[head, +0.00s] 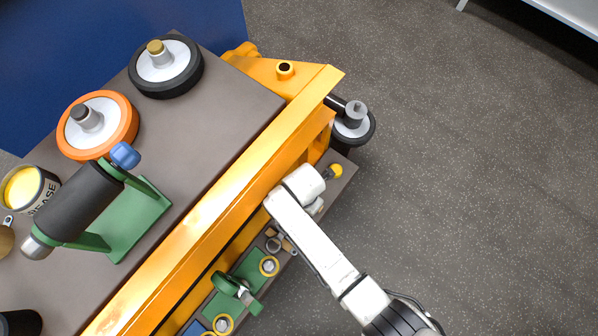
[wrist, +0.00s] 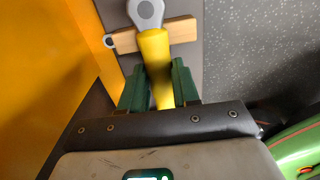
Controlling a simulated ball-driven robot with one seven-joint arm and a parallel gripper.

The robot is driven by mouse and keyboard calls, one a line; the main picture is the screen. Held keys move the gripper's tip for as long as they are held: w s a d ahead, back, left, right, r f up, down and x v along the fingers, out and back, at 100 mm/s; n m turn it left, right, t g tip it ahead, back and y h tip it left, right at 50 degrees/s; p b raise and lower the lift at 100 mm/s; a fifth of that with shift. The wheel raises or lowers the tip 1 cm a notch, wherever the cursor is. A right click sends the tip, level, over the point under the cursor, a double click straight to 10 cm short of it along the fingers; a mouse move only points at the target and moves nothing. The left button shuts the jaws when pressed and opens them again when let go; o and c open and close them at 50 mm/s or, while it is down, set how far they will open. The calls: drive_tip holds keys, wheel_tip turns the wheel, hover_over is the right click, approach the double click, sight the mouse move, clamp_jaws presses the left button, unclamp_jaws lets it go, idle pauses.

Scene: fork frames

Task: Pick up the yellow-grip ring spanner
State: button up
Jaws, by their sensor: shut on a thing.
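The yellow-grip ring spanner (wrist: 154,52) is in the upper middle of the wrist view, its grey ring end (wrist: 145,12) pointing away from me. My gripper (wrist: 160,72) has its two green fingers on either side of the yellow grip and is shut on it. The near end of the grip runs down between the fingers. In the head view my white wrist is over the lower shelf beside the orange beam. It hides the fingers there, and I cannot make out the spanner clearly in that view.
A wooden piece (wrist: 181,30) with a small metal eye lies crosswise behind the spanner. The orange beam (head: 215,200) runs close along my wrist's left. A caster wheel (head: 353,124) stands above it, and a yellow knob (head: 336,171) is close by. Open speckled floor (head: 470,190) lies right.

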clamp_jaws()
drive_tip(key=shift+r, duration=0.1)
